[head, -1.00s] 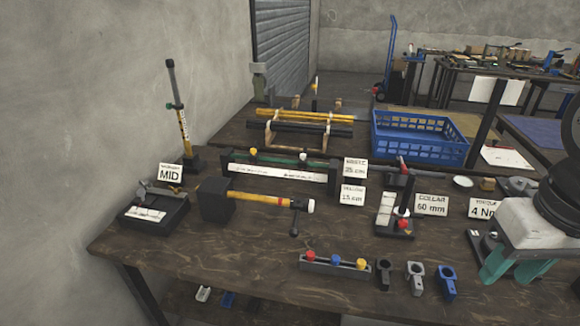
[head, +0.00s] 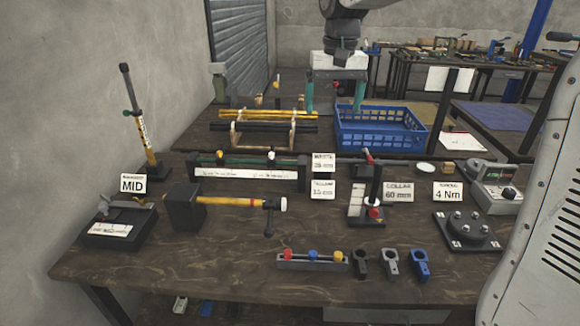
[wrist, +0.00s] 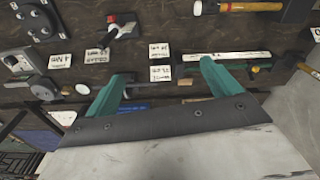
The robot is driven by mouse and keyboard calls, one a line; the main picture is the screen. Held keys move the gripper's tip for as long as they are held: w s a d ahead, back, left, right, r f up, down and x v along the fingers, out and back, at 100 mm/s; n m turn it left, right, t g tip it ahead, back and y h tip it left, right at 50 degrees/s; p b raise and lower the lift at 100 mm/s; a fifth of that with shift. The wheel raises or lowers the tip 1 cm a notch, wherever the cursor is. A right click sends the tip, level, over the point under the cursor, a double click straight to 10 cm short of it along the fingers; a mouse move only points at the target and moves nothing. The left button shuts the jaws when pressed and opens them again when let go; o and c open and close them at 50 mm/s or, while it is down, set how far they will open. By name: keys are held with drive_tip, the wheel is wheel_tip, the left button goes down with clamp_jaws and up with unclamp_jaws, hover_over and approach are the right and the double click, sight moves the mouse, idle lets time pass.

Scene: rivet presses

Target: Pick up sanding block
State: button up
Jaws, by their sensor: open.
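I cannot pick out the sanding block with certainty. A small tan block (head: 447,168) lies at the back right of the workbench, beside a white disc (head: 426,168); it is too small to identify. My gripper (head: 334,108) is above the back of the bench, near the blue crate, with its two teal fingers spread wide and nothing visible between them. In the wrist view my gripper (wrist: 163,68) also shows open above the bench and the label cards. The tan block is to the right of my gripper in the head view.
The blue crate (head: 382,138) and a rack of yellow and black rods (head: 268,126) stand at the back.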

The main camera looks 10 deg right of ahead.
drive_tip(key=w+f, duration=0.3)
drive_tip(key=w, duration=0.4)
drive_tip(key=w+f, duration=0.3)
drive_tip(key=w, duration=0.4)
drive_tip(key=w+f, duration=0.5)
drive_tip(key=f, duration=0.2)
drive_tip(key=w+a+f+m, duration=0.1)
drive_tip(key=w+f, duration=0.5)
drive_tip(key=f, duration=0.1)
drive_tip(key=w+a+f+m, duration=0.1)
drive_tip(key=w+f, duration=0.4)
drive_tip(key=f, duration=0.2)
drive_tip(key=shift+w+a+f+g, duration=0.2)
drive_tip(key=shift+w+g, duration=0.05)
drive_tip(key=shift+g, duration=0.15)
drive_tip(key=f, duration=0.6)
drive_tip(key=shift+s+d, duration=0.15)
drive_tip(key=shift+s, duration=0.15)
drive_tip(key=shift+r, duration=0.1)
drive_tip(key=c, duration=1.1)
